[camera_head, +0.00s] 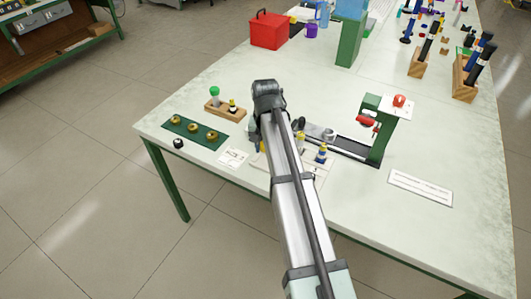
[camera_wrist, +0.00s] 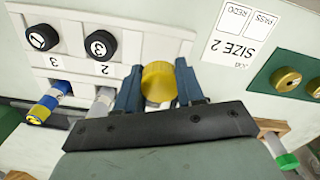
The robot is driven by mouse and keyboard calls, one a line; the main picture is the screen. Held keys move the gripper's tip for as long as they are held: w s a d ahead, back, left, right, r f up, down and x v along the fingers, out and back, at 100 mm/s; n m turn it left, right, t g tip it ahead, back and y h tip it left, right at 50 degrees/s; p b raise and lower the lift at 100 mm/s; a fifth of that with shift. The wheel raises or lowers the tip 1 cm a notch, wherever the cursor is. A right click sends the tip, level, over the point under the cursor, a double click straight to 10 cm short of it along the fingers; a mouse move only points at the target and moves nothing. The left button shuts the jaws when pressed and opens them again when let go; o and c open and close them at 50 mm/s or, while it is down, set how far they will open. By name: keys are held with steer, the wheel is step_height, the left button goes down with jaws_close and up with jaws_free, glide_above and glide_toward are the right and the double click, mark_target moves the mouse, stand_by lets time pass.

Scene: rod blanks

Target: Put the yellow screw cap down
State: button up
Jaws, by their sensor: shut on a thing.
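The yellow screw cap (camera_wrist: 158,84) sits between the two blue fingers of my gripper (camera_wrist: 158,70) in the wrist view. The fingers are shut on its sides. Its round top faces the camera. A white surface lies beyond it; I cannot tell whether the cap touches it. In the head view my own arm hides most of the gripper, and I cannot make out the cap for certain.
A white numbered board with black caps (camera_wrist: 101,44) and rods (camera_wrist: 48,103) lies left of the gripper in the wrist view. A "SIZE 2" card (camera_wrist: 238,35) lies right. The head view shows a green mat (camera_head: 185,127), wooden block (camera_head: 228,112) and green-columned machine (camera_head: 387,135).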

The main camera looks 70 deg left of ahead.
mark_target(266, 162)
steer(key=shift+f, duration=1.7)
steer(key=shift+d+f, duration=0.1)
steer(key=shift+f, duration=0.55)
steer(key=o, duration=1)
steer(key=shift+c, duration=0.2)
steer(key=shift+o, duration=0.4)
steer(key=shift+r, duration=0.4)
step_height(266, 162, up, 12)
steer(key=shift+r, duration=0.25)
